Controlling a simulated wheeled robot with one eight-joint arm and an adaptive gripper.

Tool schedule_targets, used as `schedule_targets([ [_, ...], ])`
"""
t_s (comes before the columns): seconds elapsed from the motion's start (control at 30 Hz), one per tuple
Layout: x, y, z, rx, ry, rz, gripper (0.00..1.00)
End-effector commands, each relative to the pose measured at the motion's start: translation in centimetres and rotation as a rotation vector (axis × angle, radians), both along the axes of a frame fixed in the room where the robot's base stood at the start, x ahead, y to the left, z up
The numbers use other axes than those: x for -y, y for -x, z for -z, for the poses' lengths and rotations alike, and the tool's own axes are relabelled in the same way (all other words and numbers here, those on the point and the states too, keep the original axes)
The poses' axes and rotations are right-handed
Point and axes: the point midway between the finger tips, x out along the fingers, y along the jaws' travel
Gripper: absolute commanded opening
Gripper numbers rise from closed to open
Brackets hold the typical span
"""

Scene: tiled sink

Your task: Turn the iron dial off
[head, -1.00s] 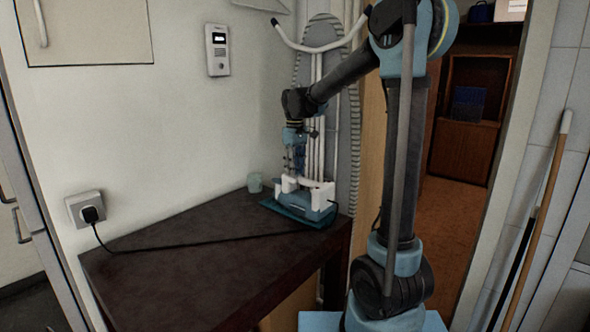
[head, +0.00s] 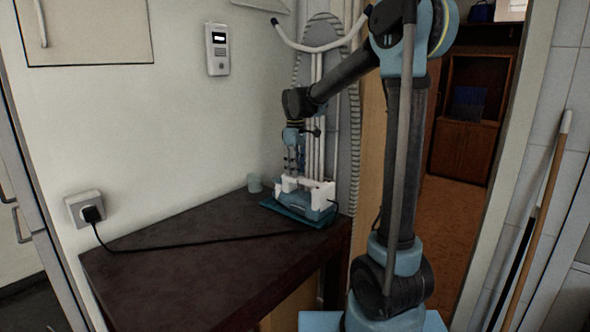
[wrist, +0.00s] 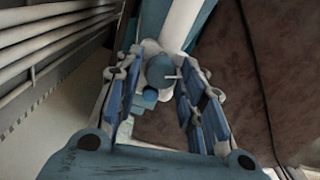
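The blue and white iron (head: 318,200) sits on a blue base (head: 290,214) at the far right end of the dark table. In the wrist view, its white handle (wrist: 183,28) runs up from a round blue dial (wrist: 160,70) with a thin white pointer facing right. My gripper (head: 293,171) points down over the iron. In the wrist view, my gripper (wrist: 161,80) is open, with one finger on each side of the dial. Gaps show between the fingers and the dial; their height relative to it is hard to tell.
The dark table (head: 190,255) is clear except for the black cord running from the wall socket (head: 87,209) towards the iron. White pipes (head: 317,120) rise close behind my gripper.

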Motion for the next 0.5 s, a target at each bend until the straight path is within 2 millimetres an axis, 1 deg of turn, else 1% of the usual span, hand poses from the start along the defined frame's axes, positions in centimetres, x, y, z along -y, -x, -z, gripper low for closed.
schedule_targets([
  [0.37, -0.03, 0.02, -0.09, -0.001, 0.0, 0.0, 0.48],
  [0.5, -0.03, 0.03, -0.99, -0.001, 0.0, 0.0, 0.48],
])
